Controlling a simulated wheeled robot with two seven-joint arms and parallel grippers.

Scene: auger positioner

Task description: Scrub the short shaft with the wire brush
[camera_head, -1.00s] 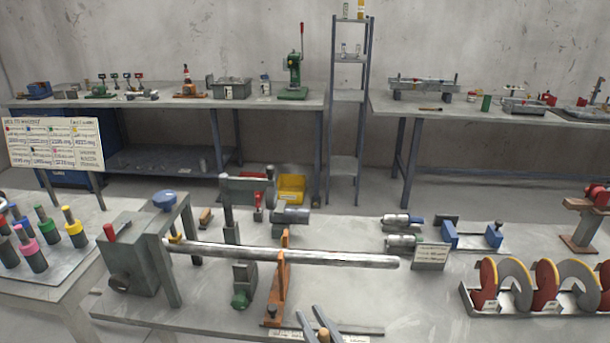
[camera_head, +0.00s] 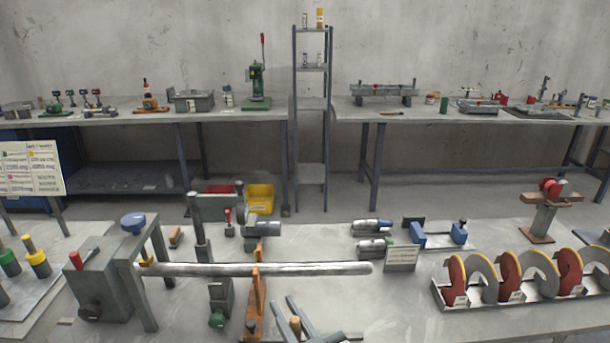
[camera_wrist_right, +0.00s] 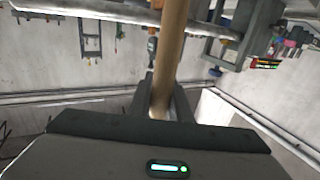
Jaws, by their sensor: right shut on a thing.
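My right gripper (camera_head: 294,318) is at the bottom of the head view, in front of the orange upright stand. It is shut on a wooden handle (camera_head: 296,326), which also shows between the fingers in the right wrist view (camera_wrist_right: 169,62). I take it for the wire brush; no bristles show. A long bare metal shaft (camera_head: 310,269) lies level from the grey machine (camera_head: 105,280) across the orange stand (camera_head: 256,300). The handle is apart from it in the head view. Two short metal cylinders (camera_head: 368,228) lie farther back; I cannot tell which part is the short shaft. My left gripper is not in view.
A rack of red and grey auger flights (camera_head: 520,302) stands at right. The bench between shaft and rack is mostly clear.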

